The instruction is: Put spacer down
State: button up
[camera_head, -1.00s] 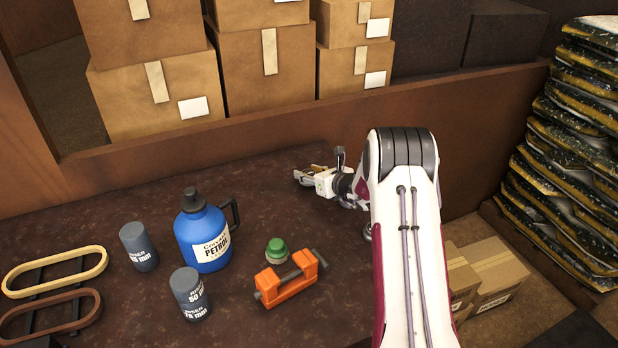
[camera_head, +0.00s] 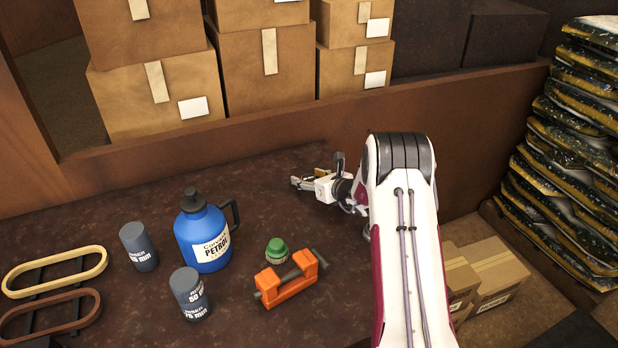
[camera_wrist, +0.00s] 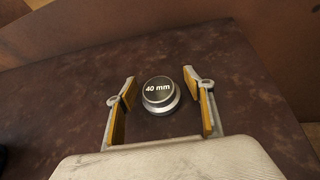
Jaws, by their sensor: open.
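The spacer (camera_wrist: 159,94) is a short round metal piece with a dark top marked "40 mm". In the wrist view it stands upright on the brown table (camera_wrist: 60,110), between the two fingers of my gripper (camera_wrist: 160,90). The fingers are open, with a gap on each side of the spacer. In the head view my gripper (camera_head: 306,182) is low over the back right of the table, and I cannot make out the spacer there.
A blue petrol can (camera_head: 203,240), grey risers (camera_head: 138,246) (camera_head: 190,294), a green-topped piece (camera_head: 277,250) and an orange clamp (camera_head: 288,284) stand to the left and front. A wooden wall (camera_head: 270,135) with cardboard boxes (camera_head: 150,85) borders the back. The table around the spacer is clear.

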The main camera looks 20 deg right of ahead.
aim_at(313, 178)
jog(key=shift+f, duration=0.15)
jog(key=v, duration=0.6)
jog(key=shift+w+d, duration=0.15)
jog(key=shift+d, duration=0.2)
jog(key=shift+v, duration=1)
